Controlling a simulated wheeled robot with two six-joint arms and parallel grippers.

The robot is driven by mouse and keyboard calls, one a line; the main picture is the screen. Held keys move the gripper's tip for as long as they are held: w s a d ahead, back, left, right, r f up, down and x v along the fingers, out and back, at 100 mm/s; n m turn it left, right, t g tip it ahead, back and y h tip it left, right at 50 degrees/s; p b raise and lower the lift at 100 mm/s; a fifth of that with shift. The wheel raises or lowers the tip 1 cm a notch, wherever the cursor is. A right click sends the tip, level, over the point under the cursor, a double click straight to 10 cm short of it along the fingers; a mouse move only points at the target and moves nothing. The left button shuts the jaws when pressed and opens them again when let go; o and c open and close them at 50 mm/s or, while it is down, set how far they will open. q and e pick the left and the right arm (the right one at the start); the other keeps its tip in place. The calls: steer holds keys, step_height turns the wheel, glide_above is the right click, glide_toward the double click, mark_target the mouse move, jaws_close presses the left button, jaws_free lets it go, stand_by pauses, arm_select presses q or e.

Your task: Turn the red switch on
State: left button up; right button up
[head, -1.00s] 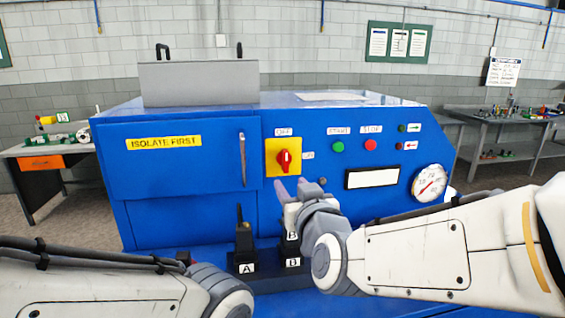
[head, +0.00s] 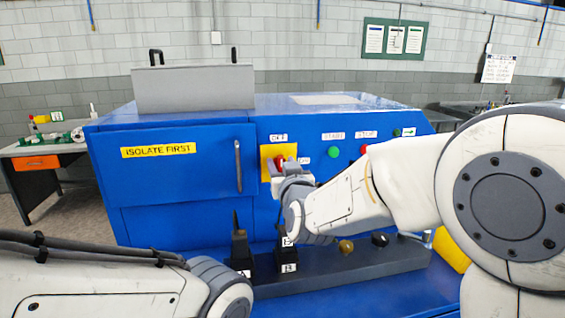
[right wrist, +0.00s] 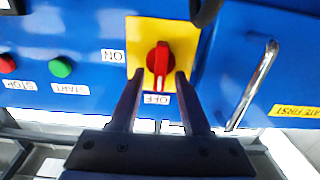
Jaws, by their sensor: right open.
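The red switch (head: 278,165) is a rotary knob on a yellow plate (head: 266,152) on the blue machine's front. In the right wrist view the red switch (right wrist: 159,58) has its white mark toward the OFF label (right wrist: 157,99); the ON label (right wrist: 113,56) is at the side. My right gripper (right wrist: 157,80) is open, with one finger on each side of the knob's OFF end. I cannot tell whether the fingers touch it. In the head view my right gripper (head: 289,168) partly covers the switch. My left gripper is out of view; only its arm shows.
A green START button (head: 334,152) and a red STOP button (right wrist: 7,64) sit beside the switch. A vertical door handle (head: 238,166) is to its left. Levers marked A (head: 239,245) and B stand below, on a dark base (head: 350,262).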

jaws_close()
steer(key=shift+w+d+f+m+b, duration=0.1)
steer(key=shift+d+f+m+b, duration=0.15)
steer(key=shift+m+b, duration=2.8)
steer(key=shift+d+f+m+b, duration=0.2)
steer(key=shift+f+m+b, duration=0.1)
steer(key=shift+m+b, duration=2.75)
steer(key=shift+w+d+f+m+b, duration=0.1)
steer(key=shift+d+f+m+b, duration=0.15)
steer(key=shift+m+b, duration=2.8)
